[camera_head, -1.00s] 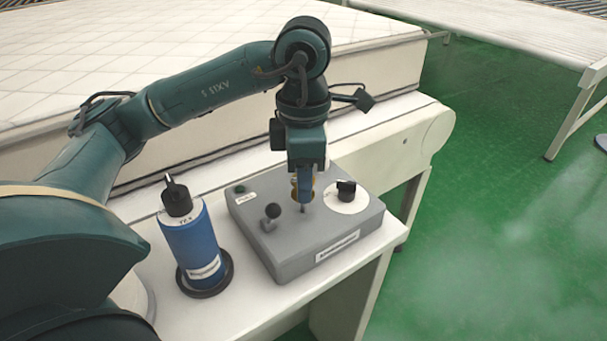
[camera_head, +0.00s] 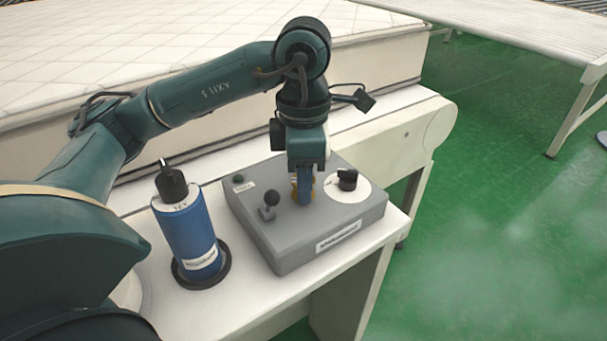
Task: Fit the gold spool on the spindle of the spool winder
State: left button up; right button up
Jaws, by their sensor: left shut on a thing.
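The spool winder is a grey box (camera_head: 292,238) with a sloping top, standing on the white table. My left gripper (camera_head: 304,197) comes down from above over the middle of its top and is shut on the gold spool (camera_head: 294,191). Only small gold edges of the spool show beside the fingers. The spool is low, close to the top face of the box. The spindle is hidden behind the gripper and spool, so I cannot tell how far the spool sits around it. My right gripper is not in view.
The box carries a black ball-topped lever (camera_head: 270,201), a black knob on a white dial (camera_head: 347,182) and a green button (camera_head: 239,178). A blue cylinder with a black cap (camera_head: 190,235) stands left of it. A quilted mattress (camera_head: 100,60) lies behind.

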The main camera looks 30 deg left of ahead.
pick_arm(q)
jog(key=shift+f+b, duration=0.45)
jog(key=shift+f, duration=0.15)
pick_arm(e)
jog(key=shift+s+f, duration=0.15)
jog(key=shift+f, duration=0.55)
pick_arm(q)
jog(key=o, duration=1)
jog(key=shift+o, duration=0.2)
notch_tip(320, 180, up, 13)
jog(key=p, duration=0.4)
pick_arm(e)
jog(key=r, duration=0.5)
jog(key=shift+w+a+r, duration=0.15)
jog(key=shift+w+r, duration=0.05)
